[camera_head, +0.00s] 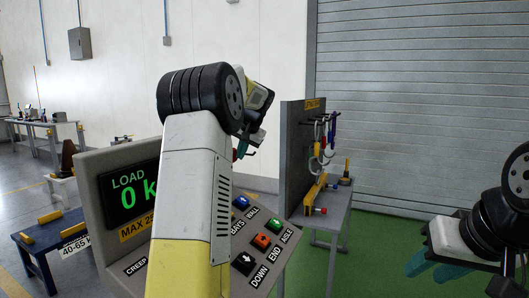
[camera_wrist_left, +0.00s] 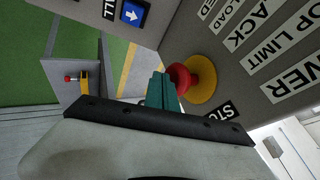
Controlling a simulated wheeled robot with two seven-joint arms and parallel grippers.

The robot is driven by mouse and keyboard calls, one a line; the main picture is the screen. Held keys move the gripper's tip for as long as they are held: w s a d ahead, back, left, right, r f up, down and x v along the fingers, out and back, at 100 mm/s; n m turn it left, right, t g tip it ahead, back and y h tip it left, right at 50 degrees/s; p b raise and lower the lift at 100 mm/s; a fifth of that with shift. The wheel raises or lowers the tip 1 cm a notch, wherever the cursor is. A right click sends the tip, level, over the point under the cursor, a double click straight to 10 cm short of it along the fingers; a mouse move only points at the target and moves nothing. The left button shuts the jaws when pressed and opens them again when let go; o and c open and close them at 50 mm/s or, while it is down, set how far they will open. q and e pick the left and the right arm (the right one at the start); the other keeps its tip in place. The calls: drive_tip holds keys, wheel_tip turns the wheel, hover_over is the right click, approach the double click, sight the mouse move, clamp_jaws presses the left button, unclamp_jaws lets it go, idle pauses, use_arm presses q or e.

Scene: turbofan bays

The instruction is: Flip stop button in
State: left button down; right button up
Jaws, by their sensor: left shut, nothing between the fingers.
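The stop button is a red mushroom head (camera_wrist_left: 180,78) on a round yellow base (camera_wrist_left: 203,79), set on the grey panel in the left wrist view. A label partly reading "STO" lies beside it. My left gripper (camera_wrist_left: 160,90) has its teal fingers shut and empty, with the tips right beside the red head; I cannot tell whether they touch. In the head view my left gripper (camera_head: 243,146) is mostly hidden behind its own arm, which also covers part of the panel. My right gripper (camera_head: 432,266) is at the lower right, its teal fingers apart and empty, away from the panel.
The control console has a LOAD display (camera_head: 130,195), a blue button (camera_head: 241,202), a green button (camera_head: 272,225), an orange button (camera_head: 262,241) and a black button (camera_head: 243,263). A grey tool board (camera_head: 296,160) with hanging hooks stands behind it. Green floor (camera_head: 375,240) is clear at right.

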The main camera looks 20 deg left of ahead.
use_arm(q)
drive_tip(key=shift+a, duration=0.25)
drive_tip(key=shift+w+a, duration=0.1)
drive_tip(key=shift+a, duration=0.75)
